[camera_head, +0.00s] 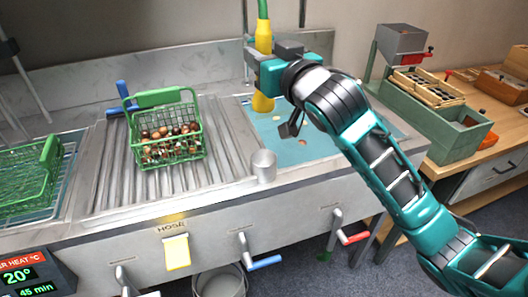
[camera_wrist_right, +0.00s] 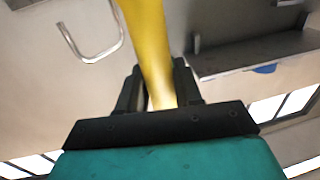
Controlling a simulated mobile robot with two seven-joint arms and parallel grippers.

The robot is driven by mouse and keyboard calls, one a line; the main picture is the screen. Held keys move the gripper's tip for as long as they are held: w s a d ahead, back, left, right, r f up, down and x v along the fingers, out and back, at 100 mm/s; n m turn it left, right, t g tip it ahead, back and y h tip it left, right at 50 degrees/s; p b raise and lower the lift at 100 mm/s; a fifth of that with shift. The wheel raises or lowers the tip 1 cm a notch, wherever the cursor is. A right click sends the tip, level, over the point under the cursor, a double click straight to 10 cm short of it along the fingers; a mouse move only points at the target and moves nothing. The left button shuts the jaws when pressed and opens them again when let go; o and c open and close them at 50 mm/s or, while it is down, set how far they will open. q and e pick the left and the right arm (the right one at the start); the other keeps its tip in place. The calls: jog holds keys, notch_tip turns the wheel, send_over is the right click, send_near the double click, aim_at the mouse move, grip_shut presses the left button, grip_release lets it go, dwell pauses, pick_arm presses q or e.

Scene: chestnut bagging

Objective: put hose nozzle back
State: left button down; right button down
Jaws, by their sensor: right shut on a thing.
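The yellow hose nozzle (camera_head: 263,40) hangs upright on a green hose above the blue-bottomed basin at the back of the sink. My right gripper (camera_head: 256,62) is shut on the nozzle at about its middle. In the right wrist view the yellow nozzle (camera_wrist_right: 152,50) runs up from between the dark fingers (camera_wrist_right: 158,92). The nozzle's lower, wider end shows below the gripper in the head view. My left gripper is not in view.
A green basket (camera_head: 165,155) of chestnuts stands on the ribbed drainboard (camera_head: 105,180). A metal cup (camera_head: 263,166) sits by the basin's front edge. Another green basket (camera_head: 28,180) is at the left. A green bin (camera_head: 440,125) and wooden trays stand at the right.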

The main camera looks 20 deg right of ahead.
notch_tip(320, 180, down, 18)
jog(key=b, duration=0.4)
jog(key=shift+f, duration=0.2)
jog(key=c, duration=0.8)
grip_release()
jog(key=shift+f, duration=0.1)
jog(key=shift+o, duration=0.2)
